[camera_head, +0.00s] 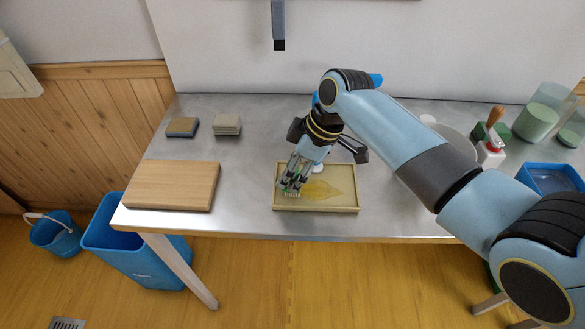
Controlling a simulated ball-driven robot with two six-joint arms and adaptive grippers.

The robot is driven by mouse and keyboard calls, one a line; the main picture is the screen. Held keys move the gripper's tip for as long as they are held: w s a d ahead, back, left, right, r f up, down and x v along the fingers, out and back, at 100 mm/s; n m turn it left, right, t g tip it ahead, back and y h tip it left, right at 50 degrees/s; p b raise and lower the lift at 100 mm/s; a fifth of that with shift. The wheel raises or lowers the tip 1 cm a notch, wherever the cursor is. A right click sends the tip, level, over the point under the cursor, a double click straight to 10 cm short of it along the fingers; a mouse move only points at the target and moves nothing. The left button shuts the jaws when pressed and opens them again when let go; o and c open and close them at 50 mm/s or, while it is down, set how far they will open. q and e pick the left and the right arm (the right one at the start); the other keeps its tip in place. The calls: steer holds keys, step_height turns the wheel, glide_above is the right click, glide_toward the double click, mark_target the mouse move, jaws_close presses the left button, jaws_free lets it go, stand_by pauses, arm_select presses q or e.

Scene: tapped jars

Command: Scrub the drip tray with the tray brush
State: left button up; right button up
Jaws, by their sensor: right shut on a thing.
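The drip tray (345,207) is a shallow tan rectangular tray near the table's front edge. A yellowish patch (322,189) covers part of its floor. My right gripper (293,189) points down over the tray's left part. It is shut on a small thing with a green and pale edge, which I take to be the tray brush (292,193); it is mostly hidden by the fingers. The brush appears to be at or just above the tray floor; I cannot tell if it touches. My left gripper is not in view.
A wooden board (172,187) lies to the left on the metal table (245,190). A sponge (183,127) and a stack of pale squares (227,124) sit behind it. Jars (537,121), a wooden-handled brush (495,118) and a blue bin (550,180) crowd the right.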

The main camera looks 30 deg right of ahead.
steer(key=shift+f, duration=0.3)
steer(key=shift+s+d+r+p, duration=0.1)
steer(key=shift+s+d+p, duration=0.3)
steer(key=shift+d, duration=0.35)
steer(key=shift+s+d+p, duration=0.35)
steer(key=shift+s+d, duration=0.15)
steer(key=shift+d, duration=0.3)
steer(key=shift+s+d+p, duration=0.3)
steer(key=shift+s+d, duration=0.2)
steer(key=shift+d, duration=0.3)
steer(key=shift+s+d, duration=0.2)
steer(key=shift+d, duration=0.15)
steer(key=shift+s+d+p, duration=0.25)
steer(key=shift+s+d, duration=0.3)
steer(key=shift+d, duration=0.35)
steer(key=shift+s+d+p, duration=0.3)
steer(key=shift+s+d, duration=0.2)
steer(key=shift+d, duration=0.35)
steer(key=shift+s+d+p, duration=0.25)
steer(key=shift+s+d, duration=0.3)
steer(key=shift+d, duration=0.35)
steer(key=shift+w+a, duration=0.55)
steer(key=shift+a, duration=0.35)
steer(key=shift+w+a, duration=0.5)
steer(key=shift+a, duration=0.4)
steer(key=shift+w+a, duration=0.55)
steer(key=shift+a, duration=0.35)
